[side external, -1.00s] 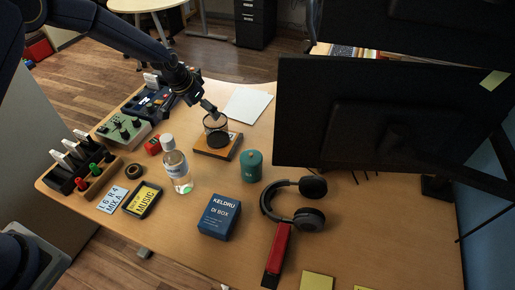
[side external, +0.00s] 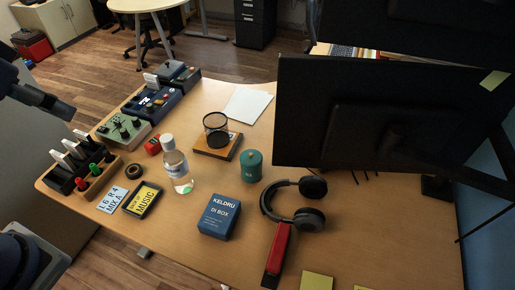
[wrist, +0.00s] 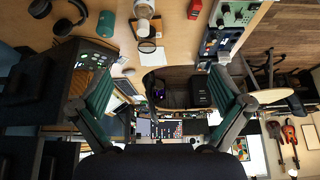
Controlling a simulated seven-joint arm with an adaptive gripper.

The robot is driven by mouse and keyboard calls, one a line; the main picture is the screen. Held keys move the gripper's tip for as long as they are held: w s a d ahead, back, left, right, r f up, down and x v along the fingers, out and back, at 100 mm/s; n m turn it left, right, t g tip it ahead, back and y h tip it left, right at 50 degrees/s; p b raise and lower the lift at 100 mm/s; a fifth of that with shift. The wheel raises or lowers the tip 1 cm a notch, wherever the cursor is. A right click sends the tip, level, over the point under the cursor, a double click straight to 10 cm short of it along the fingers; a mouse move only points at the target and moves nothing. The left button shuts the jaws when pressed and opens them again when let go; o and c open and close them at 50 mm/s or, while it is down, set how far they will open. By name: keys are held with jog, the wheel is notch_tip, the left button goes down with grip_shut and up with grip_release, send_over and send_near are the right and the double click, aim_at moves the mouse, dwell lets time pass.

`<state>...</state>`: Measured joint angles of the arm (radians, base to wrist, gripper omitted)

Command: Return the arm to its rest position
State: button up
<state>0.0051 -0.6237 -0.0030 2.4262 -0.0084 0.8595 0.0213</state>
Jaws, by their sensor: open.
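My gripper (wrist: 163,100) is open and empty in the wrist view, its two dark green fingers spread wide on either side. The wrist camera looks out across the room, with the desk upside down along the top. In the side view, the end of my arm (side external: 42,98) is at the far left edge, beyond the left side of the desk (side external: 340,220). It is clear of all desk objects there. The rest of my arm is mostly out of frame.
The desk holds a clear bottle (side external: 176,168), a green canister (side external: 251,167), a blue box (side external: 219,217), headphones (side external: 300,216), a green pedal (side external: 122,131) and a rack (side external: 66,175) at its left edge. A large monitor (side external: 330,110) stands on the right.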

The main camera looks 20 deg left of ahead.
jog(key=s, duration=0.3)
jog(key=shift+a+f, duration=0.15)
jog(key=shift+f, duration=0.2)
